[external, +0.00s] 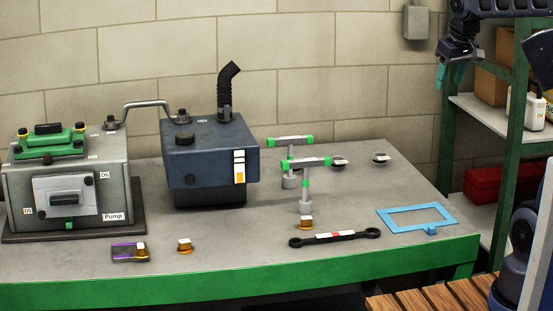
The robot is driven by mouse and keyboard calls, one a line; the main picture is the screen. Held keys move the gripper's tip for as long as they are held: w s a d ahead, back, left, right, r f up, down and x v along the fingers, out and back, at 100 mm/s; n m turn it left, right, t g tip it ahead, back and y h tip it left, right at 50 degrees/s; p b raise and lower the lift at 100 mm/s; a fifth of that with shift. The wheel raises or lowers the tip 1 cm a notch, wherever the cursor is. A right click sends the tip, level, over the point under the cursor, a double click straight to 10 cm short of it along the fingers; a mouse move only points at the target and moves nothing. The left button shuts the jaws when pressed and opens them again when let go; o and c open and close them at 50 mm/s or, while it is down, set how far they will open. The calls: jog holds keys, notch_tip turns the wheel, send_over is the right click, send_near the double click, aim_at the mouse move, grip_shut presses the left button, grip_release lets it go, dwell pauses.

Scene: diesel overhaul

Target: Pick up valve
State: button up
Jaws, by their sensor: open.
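No part is clearly labelled as a valve. Two T-shaped parts with green-tipped grey bars stand on the bench, one in front (305,180) and one behind (290,141). Small brass-coloured pieces with pale tops also lie on the bench: one by the wrench (306,222), one farther left (184,245), and one on a dark purple-edged plate (126,252). Two small dark round pieces sit at the back right (338,162), (381,158). My gripper (451,74), with teal fingers, is open and empty, high at the upper right, well away from these parts.
The green-edged grey bench (240,262) holds a pump (68,180), a dark blue tank (205,150) with a black pipe, a black wrench (335,238) and a blue frame (417,216). A green shelf rack (475,105) stands at right. A wooden slatted surface (430,298) is below.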

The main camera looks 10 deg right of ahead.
jog(key=w+a+r+n+g, duration=0.1)
jog(key=w+a+n, duration=0.1)
jog(key=w+a, duration=0.55)
jog(key=w+a+n, duration=0.2)
jog(key=w+a, duration=0.3)
jog(key=a, duration=0.6)
jog(key=w+a+f+n+g, duration=0.1)
jog(key=w+a+f+n, duration=0.1)
jog(key=a, duration=0.8)
jog(key=w+a+f+n, duration=0.2)
jog(key=a, duration=0.8)
jog(key=n+g, duration=0.2)
jog(key=n, duration=0.4)
send_over(140, 245)
notch_tip(140, 245, down, 23)
jog(key=shift+h, duration=0.3)
jog(key=f, duration=0.5)
jog(key=shift+w+f, duration=0.1)
jog(key=shift+w, duration=0.2)
jog(key=shift+s+f, duration=0.15)
jog(key=shift+f, duration=1.2)
jog(key=shift+s+f, duration=0.15)
jog(key=shift+f, duration=1.2)
grip_shut()
jog(key=shift+r, duration=0.15)
